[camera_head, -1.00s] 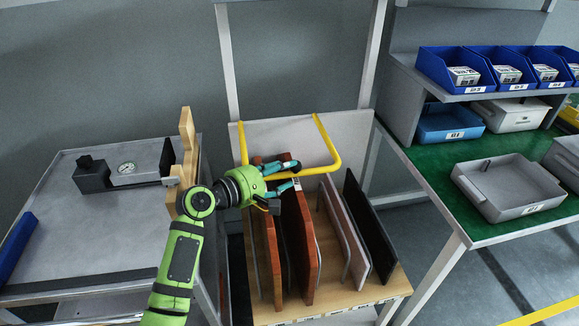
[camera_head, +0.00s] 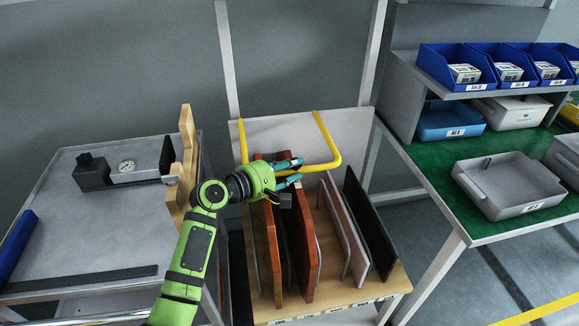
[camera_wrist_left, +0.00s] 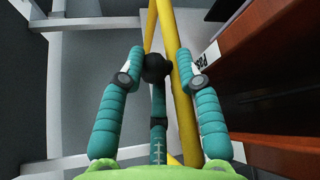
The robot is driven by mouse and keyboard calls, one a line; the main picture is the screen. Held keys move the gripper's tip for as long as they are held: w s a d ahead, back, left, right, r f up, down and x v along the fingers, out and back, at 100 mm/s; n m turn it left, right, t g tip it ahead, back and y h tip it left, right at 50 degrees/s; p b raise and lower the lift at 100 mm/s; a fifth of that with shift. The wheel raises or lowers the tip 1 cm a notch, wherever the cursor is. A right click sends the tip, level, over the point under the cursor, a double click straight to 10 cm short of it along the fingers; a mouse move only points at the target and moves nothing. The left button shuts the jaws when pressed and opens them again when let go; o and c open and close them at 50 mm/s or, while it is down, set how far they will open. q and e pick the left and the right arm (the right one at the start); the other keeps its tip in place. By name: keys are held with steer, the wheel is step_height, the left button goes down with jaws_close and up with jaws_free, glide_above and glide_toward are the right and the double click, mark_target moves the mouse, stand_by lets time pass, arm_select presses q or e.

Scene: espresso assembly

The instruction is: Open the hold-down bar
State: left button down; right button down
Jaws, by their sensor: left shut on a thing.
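The yellow hold-down bar (camera_head: 325,134) is a U-shaped tube on the back panel of the wooden rack. Its front rail reaches out over the upright boards. My left gripper (camera_head: 292,170) is at the left part of this rail, its teal fingers above and below it. In the left wrist view the bar (camera_wrist_left: 185,105) runs between the fingers of the gripper (camera_wrist_left: 158,78), and the right finger looks against it. The gripper is shut on the bar. My wrist and fingers hide the rail's left end in the head view. My right gripper is out of view.
Red-brown boards (camera_head: 300,240), a pale board (camera_head: 345,225) and a black board (camera_head: 368,220) stand in the rack below the bar. A grey table (camera_head: 80,235) is on the left. A green-topped bench (camera_head: 425,180) with bins and a grey tray (camera_head: 508,185) is on the right.

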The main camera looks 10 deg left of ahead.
arm_select(q)
steer(key=w+a+r+n+g+p, duration=0.1)
steer(key=w+r+n+g+p, duration=0.1)
steer(key=r+p, duration=0.6)
steer(key=w+a+r+n+g+p, duration=0.1)
steer(key=w+r+p, duration=0.3)
steer(key=r+p, duration=0.4)
steer(key=shift+w+a+n+g+p, duration=0.3)
steer(key=shift+n+p, duration=0.4)
steer(key=shift+p, duration=0.65)
steer(key=shift+d, duration=0.1)
steer(key=c, duration=0.9)
jaws_free()
steer(key=shift+c, duration=0.2)
steer(key=shift+f, duration=0.1)
steer(key=v, duration=1.1)
steer(key=shift+a+r, duration=0.25)
steer(key=shift+r, duration=0.15)
